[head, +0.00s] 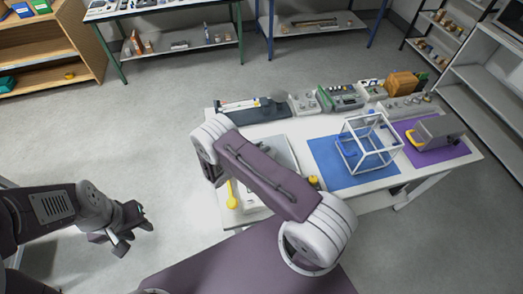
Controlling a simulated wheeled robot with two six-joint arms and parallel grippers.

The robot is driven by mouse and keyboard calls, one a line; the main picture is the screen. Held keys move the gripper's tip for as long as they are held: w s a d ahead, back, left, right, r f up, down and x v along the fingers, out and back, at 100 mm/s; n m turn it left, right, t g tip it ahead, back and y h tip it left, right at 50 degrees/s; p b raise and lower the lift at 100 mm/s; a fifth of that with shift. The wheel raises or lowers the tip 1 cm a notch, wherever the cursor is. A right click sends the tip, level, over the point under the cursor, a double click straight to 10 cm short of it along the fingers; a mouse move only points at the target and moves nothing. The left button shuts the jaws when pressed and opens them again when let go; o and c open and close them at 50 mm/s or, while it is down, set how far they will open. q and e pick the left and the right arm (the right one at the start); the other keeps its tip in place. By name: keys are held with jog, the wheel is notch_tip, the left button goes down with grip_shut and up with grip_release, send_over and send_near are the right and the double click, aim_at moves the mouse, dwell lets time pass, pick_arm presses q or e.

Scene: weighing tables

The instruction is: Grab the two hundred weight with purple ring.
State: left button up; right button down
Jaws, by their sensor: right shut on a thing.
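I cannot make out a weight with a purple ring in the head view. My left gripper (128,232) hangs over the floor left of the white table, with its fingers apart and nothing seen between them. My right arm reaches over the table's left part. Its gripper is hidden behind the arm, so whatever is in its jaws does not show. A grey tray (281,151) lies partly under that arm, with a yellow-ended item (232,196) beside the forearm. A small yellow object (314,183) shows at the forearm's right edge.
On the white table (393,181), a clear framed case (371,143) stands on a blue mat (330,172). A grey and yellow device (436,131) stands on a purple mat (459,152). Boxes and instruments line the back edge. Shelves stand around; the floor at left is clear.

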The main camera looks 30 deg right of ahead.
aim_at(263, 144)
jog(key=r, duration=0.3)
jog(key=shift+s+d+r+b, duration=0.15)
jog(key=shift+s+d+b, duration=0.15)
jog(key=shift+b, duration=0.1)
jog(key=s+d+r+b, duration=0.2)
jog(key=s+d+r, duration=0.4)
jog(key=s+d, duration=0.1)
jog(key=shift+s+d+r, duration=0.2)
jog(key=shift+s+r, duration=0.1)
jog(key=shift+s, duration=0.25)
